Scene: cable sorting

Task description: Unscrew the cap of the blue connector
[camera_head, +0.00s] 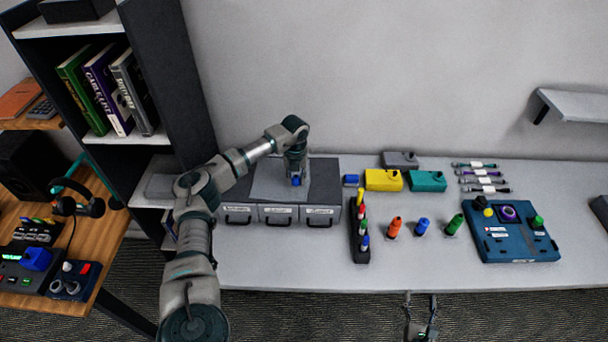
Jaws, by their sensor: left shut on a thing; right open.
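My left gripper (296,169) points down above the grey drawer unit at the back left of the table. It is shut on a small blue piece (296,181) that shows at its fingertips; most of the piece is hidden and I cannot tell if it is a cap. A blue connector (422,227) stands upright on the table between an orange connector (395,228) and a green connector (454,225). My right gripper (421,326) is open and low at the bottom edge of the view, in front of the table.
The drawer unit (238,214) is below my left gripper. A black rack (353,248) with several coloured pieces, yellow (382,180) and teal boxes (427,181), several cables (484,180) and a blue panel (515,247) stand on the table. The table's front strip is clear.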

